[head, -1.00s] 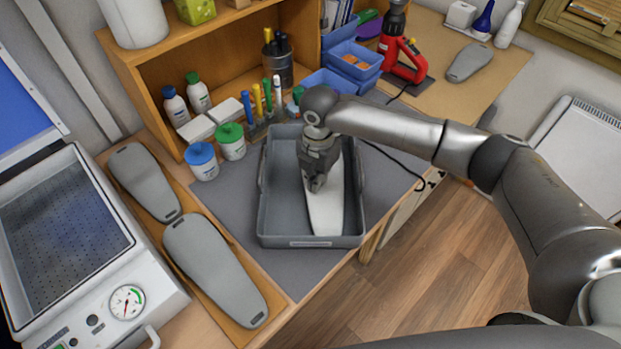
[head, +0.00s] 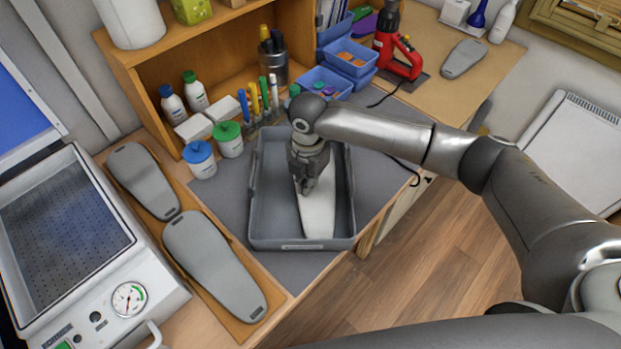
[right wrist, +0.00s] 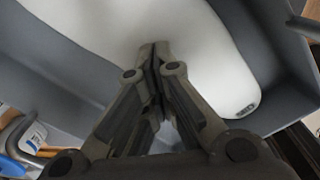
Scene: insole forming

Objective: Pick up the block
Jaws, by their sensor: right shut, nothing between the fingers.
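The block is most likely the pale white insole-shaped piece (head: 319,214) lying in the grey tray (head: 270,243). It also fills much of the right wrist view (right wrist: 215,70), where a small dark label shows near its end. My right gripper (head: 305,190) points down over the white piece inside the tray. Its fingertips (right wrist: 155,48) are together and empty, over the piece's near side; whether they touch it I cannot tell. The gripper and arm hide the upper part of the piece in the head view. My left gripper is not in view.
Two grey insole forms (head: 212,265) (head: 145,180) lie on a wooden board left of the tray. A white machine with a gauge (head: 128,299) stands at far left. White-and-coloured jars (head: 200,160), pens and blue bins (head: 350,58) stand behind. Grey mat (head: 225,205) around the tray is partly bare.

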